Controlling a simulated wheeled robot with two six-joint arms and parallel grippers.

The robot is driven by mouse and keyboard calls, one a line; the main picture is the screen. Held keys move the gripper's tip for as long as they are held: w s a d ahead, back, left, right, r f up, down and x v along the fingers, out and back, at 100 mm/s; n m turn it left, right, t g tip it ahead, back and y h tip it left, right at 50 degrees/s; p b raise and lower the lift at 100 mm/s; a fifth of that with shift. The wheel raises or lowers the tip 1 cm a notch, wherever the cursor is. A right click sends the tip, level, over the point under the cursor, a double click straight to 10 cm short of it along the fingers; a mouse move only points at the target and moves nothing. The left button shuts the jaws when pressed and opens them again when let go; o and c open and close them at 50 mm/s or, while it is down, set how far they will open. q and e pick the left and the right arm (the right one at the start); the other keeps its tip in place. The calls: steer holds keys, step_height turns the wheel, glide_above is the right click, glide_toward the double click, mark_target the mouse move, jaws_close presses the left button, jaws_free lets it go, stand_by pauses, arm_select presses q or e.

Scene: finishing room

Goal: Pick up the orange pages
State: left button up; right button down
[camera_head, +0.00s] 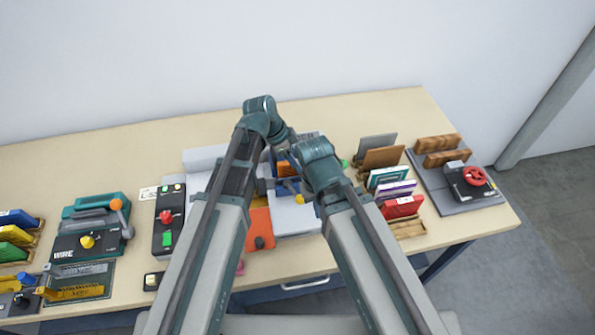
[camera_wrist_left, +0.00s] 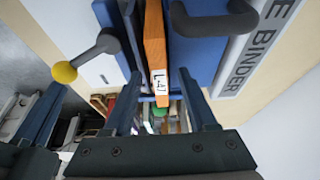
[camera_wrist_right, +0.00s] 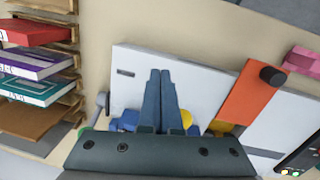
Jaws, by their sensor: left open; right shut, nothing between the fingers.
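The orange pages (camera_wrist_left: 154,38), a thin orange block labelled L-47, stand in the blue holder of the binder machine (camera_wrist_left: 262,45) in the left wrist view. In the head view a bit of the orange pages (camera_head: 284,169) shows between my two arms. My left gripper (camera_wrist_left: 160,76) is open, with its fingertips on either side of the labelled end of the pages. I cannot tell whether they touch. My right gripper (camera_wrist_right: 160,72) is shut and empty above the machine's white base (camera_wrist_right: 130,72). In the head view both gripper tips are largely hidden by my arms.
An orange plate with a black knob (camera_head: 259,226) lies at the machine's front. A lever with a yellow ball (camera_wrist_left: 64,72) sticks out beside the pages. A rack holds red, purple and teal books (camera_head: 395,189) to the right. A wire machine (camera_head: 90,232) stands left.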

arm_select(q)
steer(key=shift+f, duration=0.15)
jaws_close()
stand_by(0.4)
stand_by(1.1)
